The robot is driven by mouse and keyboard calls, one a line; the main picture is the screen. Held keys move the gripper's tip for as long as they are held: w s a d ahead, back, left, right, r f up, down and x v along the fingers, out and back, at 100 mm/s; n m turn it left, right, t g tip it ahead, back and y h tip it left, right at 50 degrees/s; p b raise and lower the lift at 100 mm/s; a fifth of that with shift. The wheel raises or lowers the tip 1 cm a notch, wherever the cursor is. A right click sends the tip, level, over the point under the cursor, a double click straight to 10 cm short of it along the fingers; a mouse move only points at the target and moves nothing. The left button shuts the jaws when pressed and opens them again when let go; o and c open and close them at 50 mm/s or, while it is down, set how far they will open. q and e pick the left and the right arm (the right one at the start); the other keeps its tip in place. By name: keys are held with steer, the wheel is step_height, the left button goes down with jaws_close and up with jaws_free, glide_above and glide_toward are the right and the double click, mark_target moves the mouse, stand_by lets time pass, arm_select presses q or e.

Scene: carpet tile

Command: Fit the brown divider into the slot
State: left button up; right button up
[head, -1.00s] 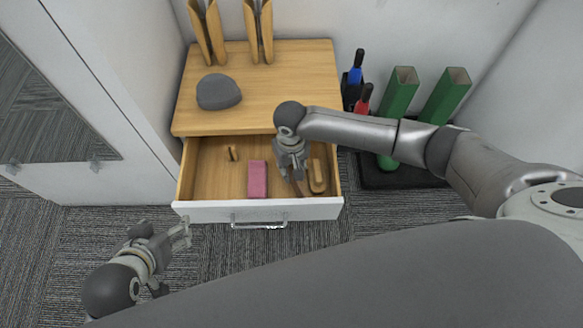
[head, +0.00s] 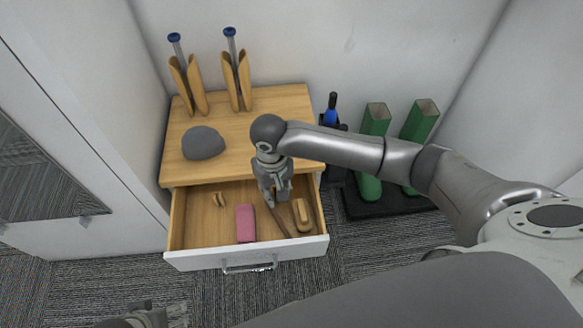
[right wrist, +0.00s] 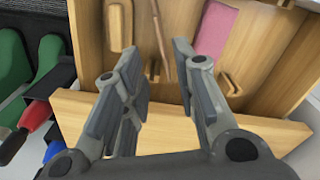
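A thin brown strip, which looks like the brown divider (head: 281,222), is inside the open drawer (head: 200,259). It also shows in the right wrist view (right wrist: 161,45), beyond my fingertips, with a small wooden bracket (right wrist: 153,72) beside its near end. I cannot tell whether it is seated in a slot. Another small wooden bracket (head: 218,199) stands at the drawer's left. My right gripper (head: 273,199) is open and empty over the back of the drawer. In the right wrist view its fingers (right wrist: 157,53) are apart. My left gripper (head: 160,316) is mostly cut off by the bottom edge.
A pink block (head: 245,223) and an oblong wooden piece (head: 303,215) lie in the drawer on either side of the strip. A grey dome (head: 203,143) and two wooden holders (head: 187,86) stand on the cabinet top. Green tubes (head: 374,120) stand at the right.

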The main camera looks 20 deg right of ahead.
steer(key=s+a+y, duration=0.1)
steer(key=s+a, duration=0.1)
steer(key=s+a+f+n+t+y, duration=0.1)
steer(key=s+a, duration=0.1)
steer(key=s, duration=0.1)
steer(key=s+a+n+y, duration=0.1)
steer(key=s+a, duration=0.2)
steer(key=shift+f+t, duration=0.35)
steer(key=shift+t, duration=0.05)
steer(key=s+d+f+m+t+h, duration=0.1)
steer(key=s+d+h, duration=0.1)
steer(key=s+d, duration=0.8)
steer(key=d, duration=0.4)
steer(key=shift+d+f+t+h, duration=0.15)
steer(key=shift+t+h, duration=0.15)
steer(key=shift+h, duration=0.1)
